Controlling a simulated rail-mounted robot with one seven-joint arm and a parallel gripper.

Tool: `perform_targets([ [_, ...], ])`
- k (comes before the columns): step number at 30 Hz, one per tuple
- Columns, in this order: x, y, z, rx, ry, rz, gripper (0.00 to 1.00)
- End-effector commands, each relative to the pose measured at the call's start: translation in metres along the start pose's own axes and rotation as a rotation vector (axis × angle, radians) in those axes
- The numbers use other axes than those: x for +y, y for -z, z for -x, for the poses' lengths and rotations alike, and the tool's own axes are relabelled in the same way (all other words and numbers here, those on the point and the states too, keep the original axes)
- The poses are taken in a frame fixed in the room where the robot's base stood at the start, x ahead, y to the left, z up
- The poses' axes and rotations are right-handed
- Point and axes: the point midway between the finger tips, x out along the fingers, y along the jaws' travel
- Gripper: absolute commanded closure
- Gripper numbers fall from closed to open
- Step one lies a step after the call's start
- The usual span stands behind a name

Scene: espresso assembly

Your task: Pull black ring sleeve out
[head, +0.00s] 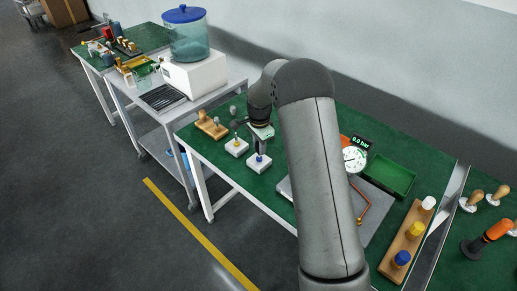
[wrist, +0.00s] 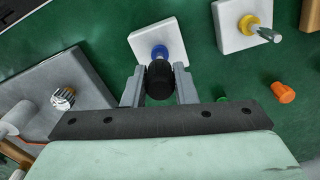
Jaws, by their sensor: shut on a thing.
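The black ring sleeve (wrist: 160,80) sits between the two fingers of my gripper (wrist: 160,88) in the wrist view. The fingers are shut on its sides. A blue collar (wrist: 159,52) shows just beyond the sleeve, over a white square block (wrist: 172,32) on the green table. Whether the sleeve still touches the blue collar is not clear. In the head view my gripper (head: 262,142) is above the white block (head: 258,163) with the blue piece, and the sleeve is too small to make out there.
Another white block (head: 236,147) with a yellow collar and metal pin stands close by. A wooden holder (head: 212,125) is to its left. A grey plate (wrist: 50,95) with a metal knob and an orange piece (wrist: 283,93) lie near my gripper. A green tray (head: 389,176) stands farther right.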

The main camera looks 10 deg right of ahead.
Motion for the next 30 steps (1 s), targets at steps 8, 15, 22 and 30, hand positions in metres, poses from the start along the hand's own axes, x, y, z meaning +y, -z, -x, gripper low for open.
perform_targets([
  [8,0.000,0.000,0.003,0.000,0.001,0.000,1.00],
  [15,0.000,0.000,0.007,0.000,0.001,0.000,1.00],
  [22,0.000,0.000,0.011,0.000,0.001,0.000,1.00],
  [30,0.000,0.000,0.015,0.000,0.001,0.000,1.00],
])
